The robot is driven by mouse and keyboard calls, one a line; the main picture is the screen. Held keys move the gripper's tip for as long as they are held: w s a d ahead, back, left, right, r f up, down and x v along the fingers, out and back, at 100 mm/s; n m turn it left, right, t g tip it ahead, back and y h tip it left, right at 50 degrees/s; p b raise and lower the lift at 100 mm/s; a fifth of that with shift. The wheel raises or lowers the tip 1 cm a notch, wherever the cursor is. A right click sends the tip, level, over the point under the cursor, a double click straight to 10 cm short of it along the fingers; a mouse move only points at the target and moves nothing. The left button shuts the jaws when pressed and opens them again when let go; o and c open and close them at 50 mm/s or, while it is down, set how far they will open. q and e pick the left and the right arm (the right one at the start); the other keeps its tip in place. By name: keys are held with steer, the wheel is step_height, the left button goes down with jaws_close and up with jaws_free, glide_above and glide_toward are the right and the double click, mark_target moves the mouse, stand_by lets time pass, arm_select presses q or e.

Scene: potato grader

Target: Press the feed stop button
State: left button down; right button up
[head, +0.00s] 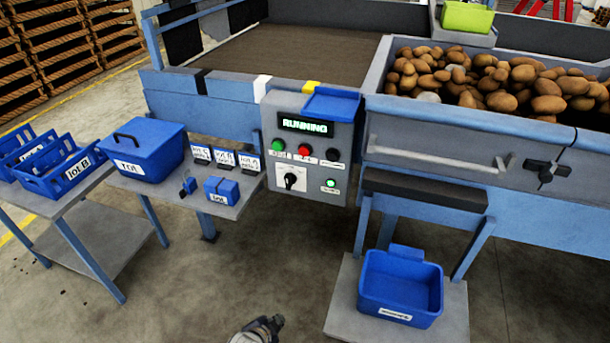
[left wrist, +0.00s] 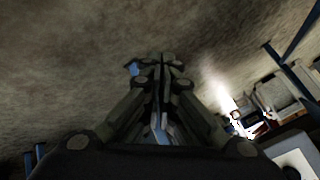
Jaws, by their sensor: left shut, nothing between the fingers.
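The grey control box (head: 308,150) stands on the front of the grader, with a display (head: 305,126) reading RUNNING. Below the display sit a green button (head: 278,145), a red button (head: 305,151) and a black button (head: 333,155). Under them are a black rotary switch (head: 290,180) and a lit green lamp or button (head: 331,183). The small labels are too blurred to read. My left gripper (head: 277,322) is low at the bottom edge of the head view, well below and apart from the box. In the left wrist view its fingers (left wrist: 160,65) are shut and empty. My right gripper is not in view.
A blue lidded box (head: 145,150) and small blue items stand on the side table left of the control box. A blue bin (head: 400,285) sits on a low platform at the right. Potatoes (head: 500,80) fill the hopper. Open floor lies below the control box.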

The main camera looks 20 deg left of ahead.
arm_select(q)
steer(key=w+r+m+t+b, duration=0.5)
steer(key=w+r+t+b, duration=0.15)
steer(key=w+r, duration=1.15)
step_height(320, 180, up, 19)
steer(key=m+t+b, duration=0.3)
steer(key=m+b, duration=0.1)
steer(key=b, duration=0.1)
steer(key=shift+a, duration=0.3)
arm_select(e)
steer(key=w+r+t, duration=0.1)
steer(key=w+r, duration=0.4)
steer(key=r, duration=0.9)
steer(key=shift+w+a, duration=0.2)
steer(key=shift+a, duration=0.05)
arm_select(q)
steer(key=shift+w+t, duration=0.1)
steer(key=shift+t, duration=0.15)
